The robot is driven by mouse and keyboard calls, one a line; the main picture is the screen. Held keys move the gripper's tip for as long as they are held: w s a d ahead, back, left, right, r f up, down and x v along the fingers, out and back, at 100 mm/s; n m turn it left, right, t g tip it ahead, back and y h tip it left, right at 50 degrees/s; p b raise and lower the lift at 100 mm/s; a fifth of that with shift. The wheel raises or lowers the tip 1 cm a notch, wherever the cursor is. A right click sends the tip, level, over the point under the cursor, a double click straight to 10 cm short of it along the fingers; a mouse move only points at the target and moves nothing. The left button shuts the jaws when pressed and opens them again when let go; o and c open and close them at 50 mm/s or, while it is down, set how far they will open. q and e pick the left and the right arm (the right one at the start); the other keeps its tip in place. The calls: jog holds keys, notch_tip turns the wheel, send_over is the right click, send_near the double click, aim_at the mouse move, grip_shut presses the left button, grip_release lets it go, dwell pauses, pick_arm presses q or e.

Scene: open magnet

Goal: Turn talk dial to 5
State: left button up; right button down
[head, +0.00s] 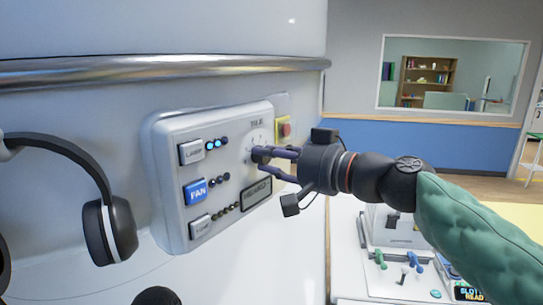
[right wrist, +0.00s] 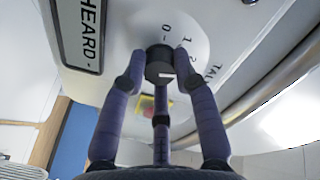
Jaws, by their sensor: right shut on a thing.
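The talk dial is a small black knob on a white round scale, at the upper right of the grey control panel (head: 172,135). In the right wrist view the knob (right wrist: 159,58) has a short white mark, and the scale numbers 0, 1 and 2 show beside it. The other numbers are hidden, and I cannot tell for sure which number the mark points to. My right gripper (head: 263,156) reaches in from the right and is shut on the knob. In the wrist view its fingers (right wrist: 158,75) sit around the knob. My left gripper is not in view.
The panel also has LASER (head: 191,152) and FAN (head: 195,190) buttons with small lights, and a dark-framed label (head: 257,194) below the dial. A red button on yellow (head: 285,129) sits just right. Headphones (head: 108,228) hang at left. A metal rail (head: 170,68) runs above.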

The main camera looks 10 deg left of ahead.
jog(key=m+y+p, duration=0.1)
jog(key=m+p, duration=0.7)
jog(key=m, duration=1.4)
jog(key=shift+d, duration=0.1)
jog(key=shift+f+m, duration=0.15)
jog(key=shift+m, duration=0.15)
jog(key=c, duration=1)
grip_release()
jog(key=shift+w, duration=0.15)
jog(key=shift+o, duration=0.2)
jog(key=v, duration=1.2)
